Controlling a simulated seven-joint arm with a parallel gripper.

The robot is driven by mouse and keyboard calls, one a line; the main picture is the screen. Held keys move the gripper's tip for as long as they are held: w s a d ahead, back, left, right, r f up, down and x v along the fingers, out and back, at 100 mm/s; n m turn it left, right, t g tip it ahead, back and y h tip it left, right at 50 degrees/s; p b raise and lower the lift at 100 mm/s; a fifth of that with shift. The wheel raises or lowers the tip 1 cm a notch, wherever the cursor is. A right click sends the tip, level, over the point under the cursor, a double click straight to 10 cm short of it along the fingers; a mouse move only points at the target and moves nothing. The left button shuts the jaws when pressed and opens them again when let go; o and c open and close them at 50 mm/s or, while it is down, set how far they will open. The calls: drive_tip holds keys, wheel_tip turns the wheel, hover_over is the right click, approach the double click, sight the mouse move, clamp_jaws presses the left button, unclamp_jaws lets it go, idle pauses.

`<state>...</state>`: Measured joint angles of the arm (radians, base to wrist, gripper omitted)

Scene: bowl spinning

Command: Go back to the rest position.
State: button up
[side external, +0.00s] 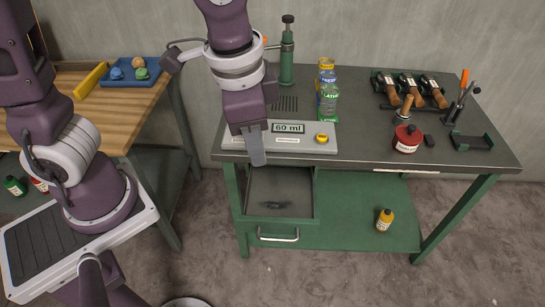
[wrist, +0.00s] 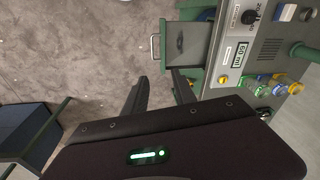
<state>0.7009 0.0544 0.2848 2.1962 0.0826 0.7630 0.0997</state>
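My gripper (side external: 257,158) hangs in front of the green workbench (side external: 450,167), its fingers pointing down near the front edge of the grey 60 ml device (side external: 262,140). In the side view only one finger shows clearly. In the wrist view my gripper (wrist: 160,82) has its two dark fingers apart, with nothing between them. Below the bench top, the drawer (side external: 308,190) stands open with its handle (side external: 278,237) at the front. A small dark item (side external: 274,205) lies inside it. The drawer also shows beyond the fingertips in the wrist view (wrist: 170,62).
Bottles (side external: 327,100) and a green press (side external: 287,60) stand behind the device. A red tin (side external: 407,139) and several tools (side external: 408,85) are at the right. A wooden table (side external: 120,115) with a blue tray (side external: 133,78) is at the left. A yellow bottle (side external: 384,219) stands on the lower shelf.

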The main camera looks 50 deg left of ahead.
drive_tip(key=s+a+r+n+t, duration=0.3)
drive_tip(key=s+a+r+n, duration=0.3)
drive_tip(key=s+a, duration=0.3)
drive_tip(key=shift+s+a+r+n+t, duration=0.3)
drive_tip(key=shift+s+r+t, duration=0.1)
drive_tip(key=shift+r, duration=0.25)
